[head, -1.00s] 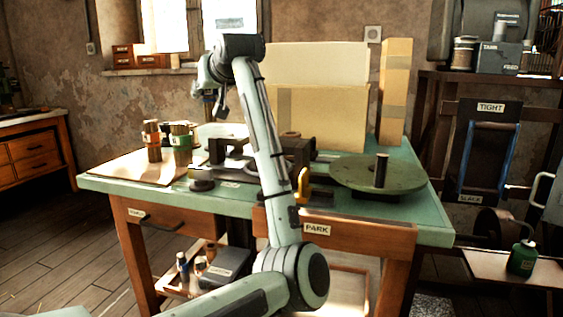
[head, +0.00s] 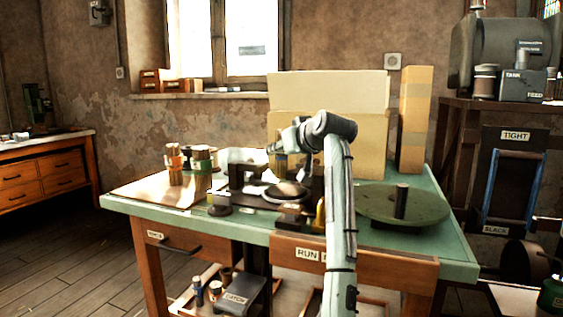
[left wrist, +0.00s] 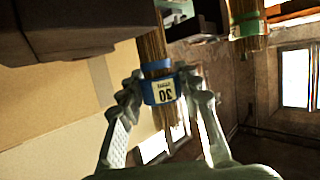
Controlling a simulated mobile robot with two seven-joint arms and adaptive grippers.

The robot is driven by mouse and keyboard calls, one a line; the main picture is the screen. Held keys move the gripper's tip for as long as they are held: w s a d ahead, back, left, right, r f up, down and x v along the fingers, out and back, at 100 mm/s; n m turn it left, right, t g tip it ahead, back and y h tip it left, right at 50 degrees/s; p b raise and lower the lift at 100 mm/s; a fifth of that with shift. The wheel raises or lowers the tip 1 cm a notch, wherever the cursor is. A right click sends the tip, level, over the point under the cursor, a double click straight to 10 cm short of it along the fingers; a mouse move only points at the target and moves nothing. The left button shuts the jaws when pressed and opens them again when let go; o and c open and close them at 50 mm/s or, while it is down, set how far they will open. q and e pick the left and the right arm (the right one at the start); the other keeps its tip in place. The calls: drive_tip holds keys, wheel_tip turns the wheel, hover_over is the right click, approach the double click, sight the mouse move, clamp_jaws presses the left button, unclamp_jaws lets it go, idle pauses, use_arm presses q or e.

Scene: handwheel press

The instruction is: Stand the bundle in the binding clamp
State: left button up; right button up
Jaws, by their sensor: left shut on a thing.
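My left gripper (left wrist: 163,98) is shut on a bundle of thin brown sticks (left wrist: 152,48) at its blue band, which carries a label reading 30. In the head view my left arm reaches over the table, with the gripper (head: 280,166) above the dark press and clamp hardware (head: 243,177); the held bundle cannot be made out there. Which part of that hardware is the binding clamp, I cannot tell. Two other bundles stand at the table's left: one with an orange band (head: 174,165) and one with a green band (head: 202,161). My right gripper is out of view.
A green turntable disc (head: 375,203) with a dark upright post is at the table's right. Cardboard boxes (head: 330,85) stand at the back. A dark round part (head: 287,191) lies beneath my gripper. The table's front left corner (head: 125,205) is clear.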

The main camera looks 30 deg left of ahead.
sight(284, 160)
use_arm(q)
wheel_tip(284, 160, down, 3)
drive_tip(key=shift+r, duration=0.1)
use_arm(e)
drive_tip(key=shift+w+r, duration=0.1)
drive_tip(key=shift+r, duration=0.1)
use_arm(q)
drive_tip(key=o, duration=1)
drive_tip(key=shift+f, duration=0.2)
drive_tip(key=shift+c, duration=0.2)
drive_tip(key=shift+r, duration=0.2)
drive_tip(key=v, duration=1.2)
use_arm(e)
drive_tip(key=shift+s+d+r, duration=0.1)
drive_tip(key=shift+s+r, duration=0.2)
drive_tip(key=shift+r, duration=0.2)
